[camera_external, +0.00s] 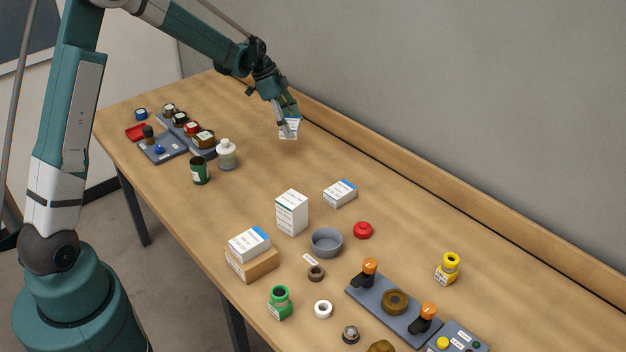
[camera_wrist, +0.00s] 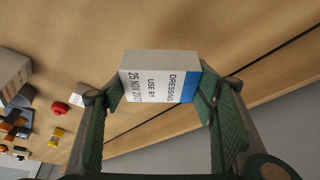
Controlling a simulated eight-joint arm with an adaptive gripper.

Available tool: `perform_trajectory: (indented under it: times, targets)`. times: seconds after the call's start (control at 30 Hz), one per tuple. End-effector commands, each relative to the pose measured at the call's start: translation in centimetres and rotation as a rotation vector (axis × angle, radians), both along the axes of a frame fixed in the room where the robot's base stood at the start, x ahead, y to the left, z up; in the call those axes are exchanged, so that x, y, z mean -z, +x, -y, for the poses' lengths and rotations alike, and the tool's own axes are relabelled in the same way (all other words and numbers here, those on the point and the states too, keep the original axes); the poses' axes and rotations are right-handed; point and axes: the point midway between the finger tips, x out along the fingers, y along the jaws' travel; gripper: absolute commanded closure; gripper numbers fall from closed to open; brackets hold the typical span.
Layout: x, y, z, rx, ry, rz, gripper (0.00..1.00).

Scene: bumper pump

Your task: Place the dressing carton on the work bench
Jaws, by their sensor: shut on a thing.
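The dressing carton (camera_external: 289,131) is white with a blue band, at the far part of the work bench (camera_external: 255,190) near the back wall. My gripper (camera_external: 288,119) is shut on it from above. In the wrist view the carton (camera_wrist: 160,85) sits between my green fingers, its label reading DRESSING and USE BY. I cannot tell whether its underside touches the bench or is a little above it.
A similar blue-banded carton (camera_external: 340,194) lies mid-bench, near a tall white carton (camera_external: 292,213). Another carton (camera_external: 249,243) rests on a brown box (camera_external: 253,265). A white-capped jar (camera_external: 227,155) and a green can (camera_external: 199,171) stand left. Bare wood surrounds my gripper.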

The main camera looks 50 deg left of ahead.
Motion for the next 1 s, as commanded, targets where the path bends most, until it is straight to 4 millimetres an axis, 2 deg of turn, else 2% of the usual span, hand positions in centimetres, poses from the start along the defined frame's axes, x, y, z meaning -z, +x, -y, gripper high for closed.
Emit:
perform_trajectory:
  times: [0.03, 0.1, 0.3, 1.0]
  targets:
    - [0.0, -0.3, -1.3, -0.018, 0.0, 0.0, 0.55]
    - [0.0, -0.7, -2.6, -0.037, 0.0, 0.0, 0.55]
    - [0.0, -1.4, -4.8, -0.069, -0.001, 0.0, 0.55]
    - [0.4, -1.5, -5.1, -0.074, -0.001, 0.0, 0.55]
